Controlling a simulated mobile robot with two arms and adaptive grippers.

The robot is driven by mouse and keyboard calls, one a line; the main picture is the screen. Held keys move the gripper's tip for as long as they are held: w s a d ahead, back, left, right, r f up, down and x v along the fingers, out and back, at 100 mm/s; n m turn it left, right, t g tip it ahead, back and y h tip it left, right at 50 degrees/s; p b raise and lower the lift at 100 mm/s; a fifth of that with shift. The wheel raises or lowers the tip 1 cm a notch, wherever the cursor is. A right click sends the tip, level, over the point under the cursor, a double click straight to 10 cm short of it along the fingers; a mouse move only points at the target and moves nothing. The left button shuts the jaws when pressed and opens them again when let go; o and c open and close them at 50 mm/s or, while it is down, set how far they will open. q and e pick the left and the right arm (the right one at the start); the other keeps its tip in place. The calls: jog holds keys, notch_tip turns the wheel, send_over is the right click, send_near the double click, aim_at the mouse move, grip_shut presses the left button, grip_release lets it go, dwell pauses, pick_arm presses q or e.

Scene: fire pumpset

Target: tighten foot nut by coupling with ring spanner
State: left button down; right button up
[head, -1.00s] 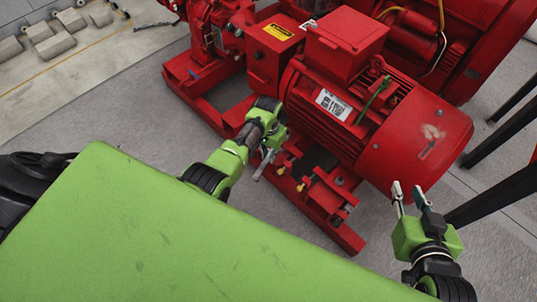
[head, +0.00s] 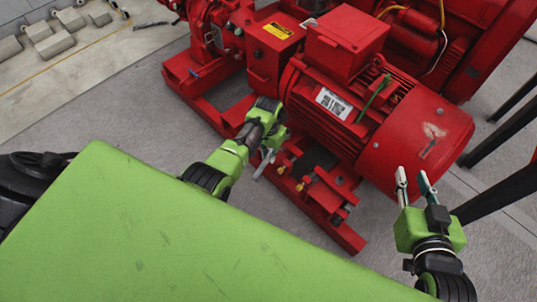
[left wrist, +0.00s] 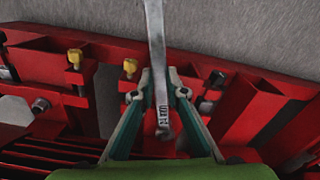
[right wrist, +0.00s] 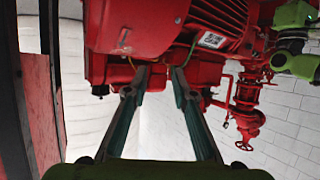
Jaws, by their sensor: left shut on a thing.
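My left gripper (head: 270,142) is beside the red pumpset's base frame, near the motor's lower left side. It is shut on a grey metal spanner (head: 263,165). In the left wrist view, the spanner (left wrist: 155,40) stands between the fingertips (left wrist: 160,88), its shaft reaching up over the grey floor. Dark bolt heads or nuts (left wrist: 218,78) show on the red frame, with another (left wrist: 40,105) at the left; I cannot tell which is the foot nut. My right gripper (head: 414,182) is open and empty, in front of the motor's end; its fingers also show apart in the right wrist view (right wrist: 157,85).
The red motor (head: 340,110) with its terminal box stands on the red base frame (head: 335,232). Yellow-topped fittings (head: 297,187) stand up from the frame. Dark posts (head: 495,195) are at the right. Grey floor (head: 95,125) is clear at the left, with concrete blocks (head: 50,40) beyond.

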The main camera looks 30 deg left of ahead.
jog(key=shift+w+r, duration=0.1)
pick_arm(q)
jog(key=shift+f, duration=0.2)
pick_arm(e)
jog(key=shift+w+a+r+t, duration=0.2)
jog(key=shift+r+t, duration=0.1)
jog(key=shift+r, duration=0.2)
jog(key=shift+r, duration=0.1)
pick_arm(q)
jog(key=shift+f+b, duration=0.15)
jog(key=shift+b, duration=0.15)
pick_arm(e)
jog(key=shift+w+a+r+t, duration=0.15)
jog(key=shift+w+r+t, duration=0.2)
jog(key=shift+r, duration=0.25)
pick_arm(q)
jog(key=shift+f, duration=0.15)
pick_arm(e)
jog(key=shift+a+r+t+y, duration=0.1)
jog(key=shift+r+t+y, duration=0.15)
jog(key=shift+r+y, duration=0.1)
jog(key=shift+w+r, duration=0.1)
